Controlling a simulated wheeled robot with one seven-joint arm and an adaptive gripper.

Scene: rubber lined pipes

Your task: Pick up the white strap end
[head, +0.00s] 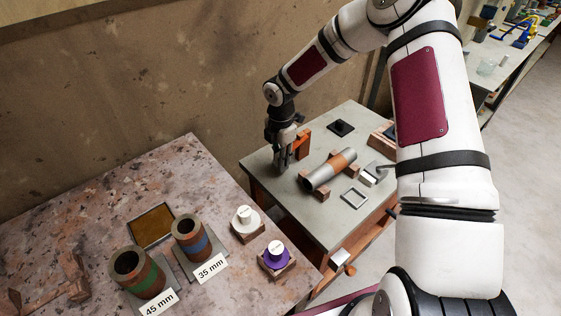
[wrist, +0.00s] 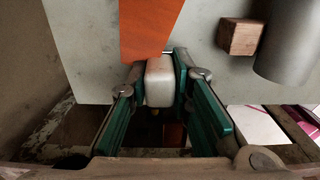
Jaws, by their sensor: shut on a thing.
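My gripper (head: 283,162) points down at the left part of the grey-topped table, beside an upright orange piece (head: 303,146). In the wrist view my gripper (wrist: 159,85) has its green-padded fingers closed on both sides of a small off-white block, the white strap end (wrist: 159,72). The orange piece (wrist: 148,25) is just beyond the block; I cannot tell whether they touch. In the head view the white strap end is hidden by the fingers.
A grey pipe with an orange band (head: 330,170) lies on wooden blocks on the grey table (head: 285,205). A square frame (head: 355,198) and a black square plate (head: 340,127) lie nearby. Upright pipes (head: 190,238) and capped pieces (head: 245,220) stand on the left bench.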

